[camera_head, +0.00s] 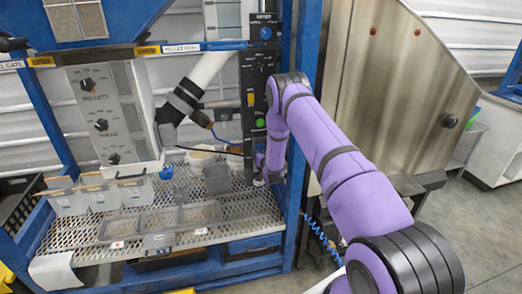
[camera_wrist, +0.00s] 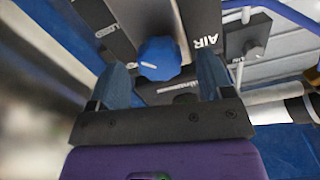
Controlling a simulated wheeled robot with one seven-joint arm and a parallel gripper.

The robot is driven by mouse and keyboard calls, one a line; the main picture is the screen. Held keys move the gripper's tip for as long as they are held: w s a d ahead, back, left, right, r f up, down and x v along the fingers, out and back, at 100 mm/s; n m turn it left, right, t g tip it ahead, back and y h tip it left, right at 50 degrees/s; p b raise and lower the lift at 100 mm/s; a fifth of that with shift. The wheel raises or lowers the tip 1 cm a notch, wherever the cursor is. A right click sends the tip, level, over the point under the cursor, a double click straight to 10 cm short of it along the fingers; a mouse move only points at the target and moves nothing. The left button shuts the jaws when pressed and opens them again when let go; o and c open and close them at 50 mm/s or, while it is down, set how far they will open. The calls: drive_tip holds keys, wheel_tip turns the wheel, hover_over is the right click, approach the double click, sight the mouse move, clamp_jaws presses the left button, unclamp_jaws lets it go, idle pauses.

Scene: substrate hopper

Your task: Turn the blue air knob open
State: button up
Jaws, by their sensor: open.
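The blue air knob (camera_wrist: 158,58) shows in the wrist view, a round ribbed knob on a dark plate, beside a white "AIR" label (camera_wrist: 207,42). My gripper (camera_wrist: 161,66) is open, with one finger to the left of the knob and the other to its right. There are visible gaps between the fingers and the knob, and I cannot tell how far they reach along its depth. In the head view my arm bends down in front of the black control panel (camera_head: 256,75). My fingertips cannot be made out there, and I cannot surely pick out the air knob.
A blue post (camera_head: 300,130) stands close to my arm, beside a large steel hopper (camera_head: 395,90). A perforated shelf (camera_head: 235,215) with clear bins (camera_head: 67,200) lies to the left. A grey box with a knob (camera_wrist: 250,37) sits right of the label in the wrist view.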

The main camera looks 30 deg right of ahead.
drive_tip(key=shift+x, duration=1.05)
drive_tip(key=c, duration=0.9)
drive_tip(key=shift+c, duration=0.2)
